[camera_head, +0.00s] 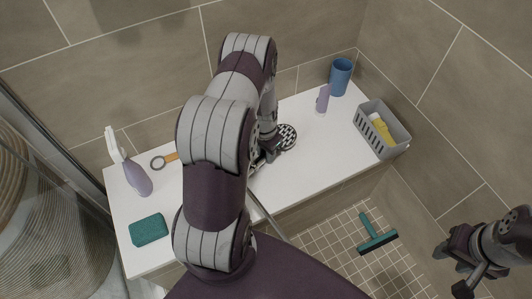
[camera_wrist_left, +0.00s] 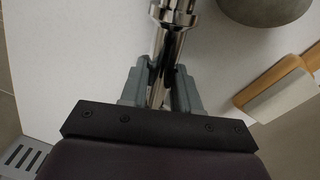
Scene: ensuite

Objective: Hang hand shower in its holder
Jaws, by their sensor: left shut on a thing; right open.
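My left gripper (camera_head: 268,150) is low over the white bench, partly hidden by my own arm. In the left wrist view its two grey fingers (camera_wrist_left: 172,88) are shut on the chrome handle of the hand shower (camera_wrist_left: 178,18). The round, dotted shower head (camera_head: 287,138) shows just right of the gripper in the head view. I cannot tell whether the hand shower touches the bench. A thin hose-like line (camera_head: 268,217) runs down the bench front. I cannot make out the holder in either view. My right gripper (camera_head: 452,266) is open and empty at the lower right.
The white bench (camera_head: 215,235) carries a spray bottle (camera_head: 136,178), green sponge (camera_head: 149,229), orange-handled item (camera_head: 170,157), lilac bottle (camera_head: 323,98), blue cup (camera_head: 341,76) and grey basket (camera_head: 384,140). A teal squeegee (camera_head: 377,242) lies on the tiled floor. Walls close in behind and right.

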